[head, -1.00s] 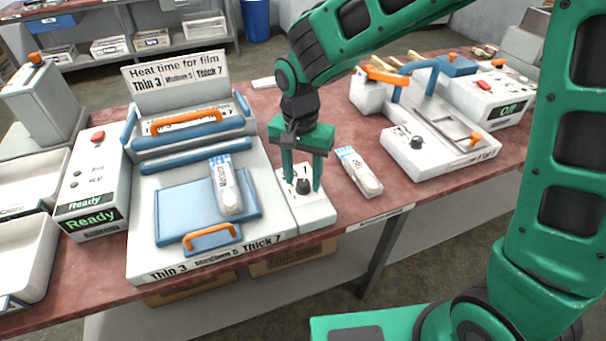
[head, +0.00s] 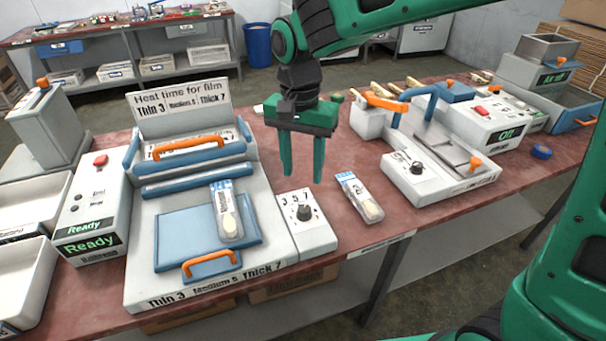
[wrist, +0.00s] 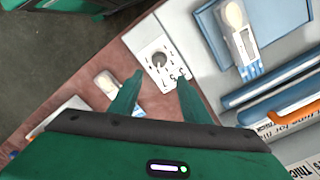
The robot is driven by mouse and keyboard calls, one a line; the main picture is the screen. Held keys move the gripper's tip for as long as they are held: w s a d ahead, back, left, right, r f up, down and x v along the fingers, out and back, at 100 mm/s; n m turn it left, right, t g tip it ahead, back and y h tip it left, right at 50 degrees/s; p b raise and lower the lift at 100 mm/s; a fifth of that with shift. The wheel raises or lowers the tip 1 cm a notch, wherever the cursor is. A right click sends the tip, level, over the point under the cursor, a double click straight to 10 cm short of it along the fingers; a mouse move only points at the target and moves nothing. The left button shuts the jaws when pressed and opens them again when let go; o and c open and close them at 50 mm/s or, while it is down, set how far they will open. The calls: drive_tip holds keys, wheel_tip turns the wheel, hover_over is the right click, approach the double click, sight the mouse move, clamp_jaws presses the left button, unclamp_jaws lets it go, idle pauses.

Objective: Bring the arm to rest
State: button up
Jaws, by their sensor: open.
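My green gripper (head: 302,172) hangs above the table, pointing down, just behind and above the white dial box, with its two fingers apart and nothing between them. It also shows in the wrist view (wrist: 158,88). The dial box (head: 312,240) has a dark knob (head: 304,212) and printed numbers 3, 5 and 7; the knob is clear of the fingers. The dial box also shows in the wrist view (wrist: 150,45).
Left of the dial box stands the heat press (head: 145,262) with a packaged wooden spoon (head: 228,215) on its blue plate. Another packaged spoon (head: 360,196) lies on the red table (head: 375,222) to the right. A Ready control box (head: 90,200) stands at left.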

idle(0.4)
drive_tip(key=s+d+r, duration=0.1)
drive_tip(key=s+d, duration=0.1)
drive_tip(key=d, duration=1)
drive_tip(key=s+d+r, duration=0.1)
drive_tip(key=s+d, duration=0.2)
drive_tip(key=d, duration=0.8)
drive_tip(key=s+d+f, duration=0.1)
drive_tip(key=s+d, duration=0.5)
drive_tip(key=s, duration=0.2)
drive_tip(key=s+d+f+m, duration=0.1)
drive_tip(key=s+d+f, duration=0.1)
drive_tip(key=s+d, duration=0.5)
drive_tip(key=shift+s+d+f, duration=0.25)
drive_tip(key=shift+s+f, duration=0.05)
drive_tip(key=shift+s, duration=0.55)
drive_tip(key=shift+w+f, duration=0.25)
drive_tip(key=shift+w, duration=0.4)
